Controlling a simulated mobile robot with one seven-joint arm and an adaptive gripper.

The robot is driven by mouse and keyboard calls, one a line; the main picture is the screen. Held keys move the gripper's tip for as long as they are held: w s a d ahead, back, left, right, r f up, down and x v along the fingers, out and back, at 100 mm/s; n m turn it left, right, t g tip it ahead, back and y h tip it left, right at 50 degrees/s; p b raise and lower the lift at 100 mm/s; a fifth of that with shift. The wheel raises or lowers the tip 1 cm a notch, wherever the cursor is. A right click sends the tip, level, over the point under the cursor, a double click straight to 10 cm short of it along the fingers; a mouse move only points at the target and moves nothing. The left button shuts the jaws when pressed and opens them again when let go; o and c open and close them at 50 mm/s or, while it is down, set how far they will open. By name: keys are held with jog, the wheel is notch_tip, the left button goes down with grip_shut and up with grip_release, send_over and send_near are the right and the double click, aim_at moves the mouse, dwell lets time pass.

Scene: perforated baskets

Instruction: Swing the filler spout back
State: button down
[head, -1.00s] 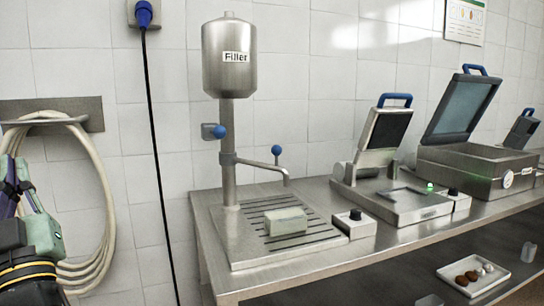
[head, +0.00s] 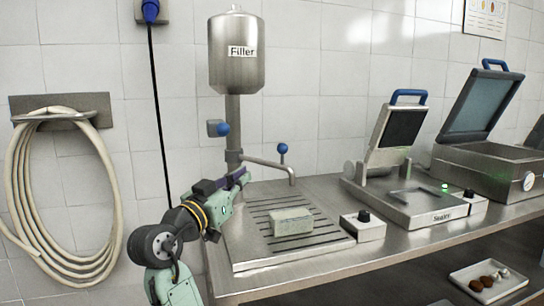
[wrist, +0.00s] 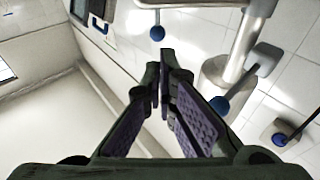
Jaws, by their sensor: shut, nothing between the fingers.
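The filler (head: 237,70) is a steel tank on a column at the back left of the bench. Its spout (head: 268,164) points right from the column, with a blue knob (head: 282,148) standing near its end. In the wrist view the spout (wrist: 190,4) runs along the top edge, with the blue knob (wrist: 157,33) hanging from it. My gripper (head: 243,177) is in front of the column, left of the spout's outlet. Its purple-padded fingers (wrist: 163,88) are shut and empty, and apart from the knob in the wrist view.
A pale block (head: 291,221) lies on the filler's slotted tray (head: 250,250). A small control box (head: 363,227) and the sealer (head: 420,208) stand to the right.

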aim_at(278, 150)
jog(key=p+x, duration=0.5)
jog(key=x, duration=0.8)
jog(key=shift+r, duration=0.1)
jog(key=shift+w+d, duration=0.2)
jog(key=shift+w, duration=0.25)
jog(key=shift+w+d, duration=0.1)
